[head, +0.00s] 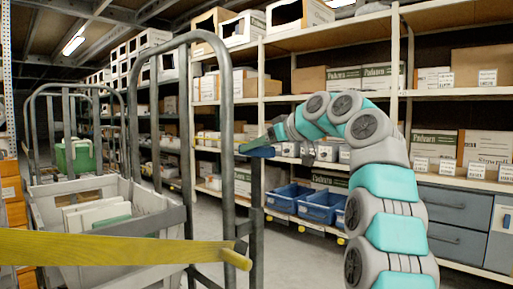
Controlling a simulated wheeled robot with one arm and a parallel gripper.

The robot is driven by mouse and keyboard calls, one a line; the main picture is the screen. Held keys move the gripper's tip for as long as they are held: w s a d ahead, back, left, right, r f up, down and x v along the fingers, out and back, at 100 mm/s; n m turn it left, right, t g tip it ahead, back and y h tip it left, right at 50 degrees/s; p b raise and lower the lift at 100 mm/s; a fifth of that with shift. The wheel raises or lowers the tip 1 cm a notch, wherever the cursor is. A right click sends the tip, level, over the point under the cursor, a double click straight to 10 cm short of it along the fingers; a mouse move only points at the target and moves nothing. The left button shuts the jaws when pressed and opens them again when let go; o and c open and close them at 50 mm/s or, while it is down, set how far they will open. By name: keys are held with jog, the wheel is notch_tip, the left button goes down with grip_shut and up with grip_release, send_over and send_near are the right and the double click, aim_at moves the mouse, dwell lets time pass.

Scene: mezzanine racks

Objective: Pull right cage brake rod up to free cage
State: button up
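The near roll cage has a grey tubular frame (225,120) that stands left of centre. A dark upright rod (257,205) stands at the right side of this frame, with a blue piece (258,152) at its top; it looks like the right brake rod with its handle. My arm reaches in from the right, and my gripper (262,141) is at the blue piece, just above or against it. The fingers are small and partly merge with the blue piece, so I cannot tell whether they are open or closed on it.
A yellow strap (120,249) crosses the cage front. A grey crate (150,222) with papers sits behind it. Another cage with a green box (75,156) stands farther left. Racks with cartons and blue bins (325,207) line the right. Grey floor shows between cage and racks.

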jog(key=shift+f, duration=0.1)
jog(key=shift+s+d, duration=0.2)
jog(key=v, duration=0.7)
jog(key=shift+d, duration=0.1)
